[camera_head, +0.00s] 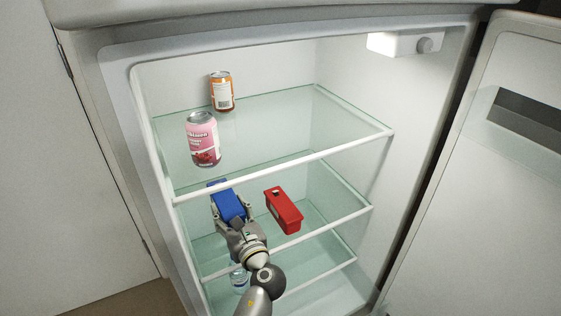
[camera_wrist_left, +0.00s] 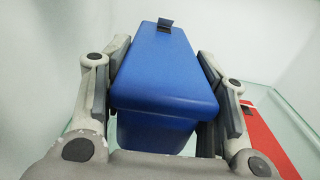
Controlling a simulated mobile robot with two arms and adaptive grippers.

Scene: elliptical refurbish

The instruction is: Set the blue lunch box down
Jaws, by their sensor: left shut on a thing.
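The blue lunch box (camera_head: 228,204) is inside the open fridge, at the left of the middle shelf level. My left gripper (camera_head: 230,213) is shut on it, with one finger on each long side. In the left wrist view the blue lunch box (camera_wrist_left: 168,80) sits between the two fingers of the left gripper (camera_wrist_left: 165,90), its lid closed and a dark latch at the far end. Whether its underside touches the shelf is hidden. My right gripper is not in view.
A red box (camera_head: 284,211) is right of the blue one, and also shows in the left wrist view (camera_wrist_left: 268,130). A pink can (camera_head: 203,140) and an orange can (camera_head: 221,91) stand on the upper glass shelf (camera_head: 290,125). A clear bottle (camera_head: 239,276) is below.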

